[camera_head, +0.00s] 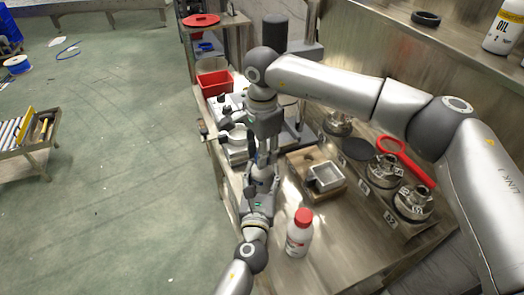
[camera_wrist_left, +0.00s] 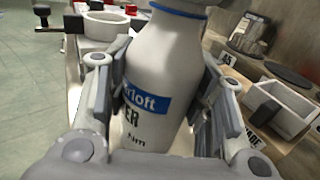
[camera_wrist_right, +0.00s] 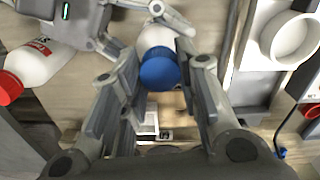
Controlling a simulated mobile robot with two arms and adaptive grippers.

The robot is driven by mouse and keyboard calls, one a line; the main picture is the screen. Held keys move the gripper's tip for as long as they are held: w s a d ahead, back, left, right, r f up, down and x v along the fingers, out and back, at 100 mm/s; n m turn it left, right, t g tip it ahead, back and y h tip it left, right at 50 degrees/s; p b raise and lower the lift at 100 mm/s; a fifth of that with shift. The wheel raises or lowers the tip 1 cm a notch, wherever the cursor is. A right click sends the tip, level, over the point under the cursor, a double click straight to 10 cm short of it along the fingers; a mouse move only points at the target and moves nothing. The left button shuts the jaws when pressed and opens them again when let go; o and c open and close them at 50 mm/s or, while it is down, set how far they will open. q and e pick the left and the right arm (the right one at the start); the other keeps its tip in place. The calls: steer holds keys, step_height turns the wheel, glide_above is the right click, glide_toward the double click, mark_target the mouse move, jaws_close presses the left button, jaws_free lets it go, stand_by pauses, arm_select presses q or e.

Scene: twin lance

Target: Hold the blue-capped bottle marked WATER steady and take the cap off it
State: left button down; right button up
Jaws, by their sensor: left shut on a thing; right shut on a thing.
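The white WATER bottle (camera_wrist_left: 155,85) is upright in the left wrist view, with a blue band on its label. My left gripper (camera_wrist_left: 160,115) is shut around its body. The bottle's blue cap (camera_wrist_right: 158,72) shows between the fingers of my right gripper (camera_wrist_right: 160,85), which is shut on it from above. The cap's lower edge (camera_wrist_left: 178,11) shows at the top of the left wrist view, at the bottle's neck. Whether it has turned or lifted is unclear. In the head view my right gripper (camera_head: 266,150) hangs over the left one and they hide the bottle.
A white bottle with a red cap (camera_head: 299,236) stands on the bench close to my left arm. A square open box (camera_head: 325,177) on a wooden base is right of the grippers. Metal fittings (camera_head: 412,203) and a red-handled magnifier (camera_head: 404,157) lie farther right. A red bin (camera_head: 214,83) stands behind.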

steer(key=n, duration=1.4)
steer(key=shift+n, duration=0.4)
steer(key=n, duration=0.5)
steer(key=o, duration=1.1)
